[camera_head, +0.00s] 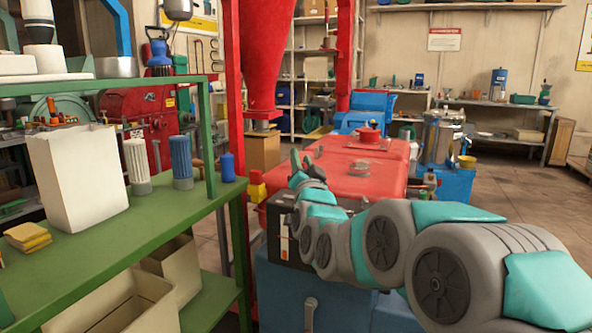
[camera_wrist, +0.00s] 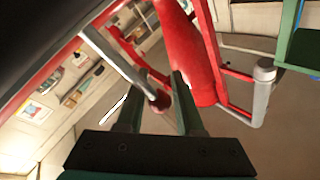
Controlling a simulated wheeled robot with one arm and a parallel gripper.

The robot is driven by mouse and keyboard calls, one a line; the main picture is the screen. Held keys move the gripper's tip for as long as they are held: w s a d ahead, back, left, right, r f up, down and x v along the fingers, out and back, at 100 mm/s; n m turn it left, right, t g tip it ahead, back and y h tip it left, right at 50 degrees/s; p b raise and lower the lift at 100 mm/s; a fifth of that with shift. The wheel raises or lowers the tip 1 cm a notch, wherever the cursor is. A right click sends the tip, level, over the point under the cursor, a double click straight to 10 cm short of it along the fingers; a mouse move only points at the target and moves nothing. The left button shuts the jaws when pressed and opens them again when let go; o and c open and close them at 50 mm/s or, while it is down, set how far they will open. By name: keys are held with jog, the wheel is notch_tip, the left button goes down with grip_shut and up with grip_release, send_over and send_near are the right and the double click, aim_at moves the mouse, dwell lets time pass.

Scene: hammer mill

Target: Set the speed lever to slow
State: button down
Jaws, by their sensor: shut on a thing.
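The speed lever (camera_wrist: 122,62) is a grey rod ending in a dark red knob (camera_wrist: 160,99), seen in the wrist view. The rod slants down from the upper left. The knob sits between the two dark green fingers of my gripper (camera_wrist: 156,86), which is shut on it. In the head view my gripper (camera_head: 301,160) is at the near left side of the red machine (camera_head: 365,165). The lever cannot be made out there, behind my gripper and arm. A black panel with pale marks (camera_head: 286,238) shows just below my gripper.
A green shelf (camera_head: 150,215) with a white bag (camera_head: 78,175), filters and a blue bottle (camera_head: 228,168) stands close on the left. A red post (camera_head: 238,130) and hopper (camera_head: 264,55) rise behind my gripper. Open floor (camera_head: 500,215) lies at the right.

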jog(key=shift+d, duration=0.15)
dwell(0.3)
jog(key=c, duration=0.5)
grip_release()
jog(key=shift+c, duration=0.2)
jog(key=shift+s, duration=0.15)
jog(key=v, duration=0.7)
jog(key=shift+s+d+f, duration=0.1)
jog(key=shift+s+f, duration=0.1)
jog(key=shift+s, duration=0.05)
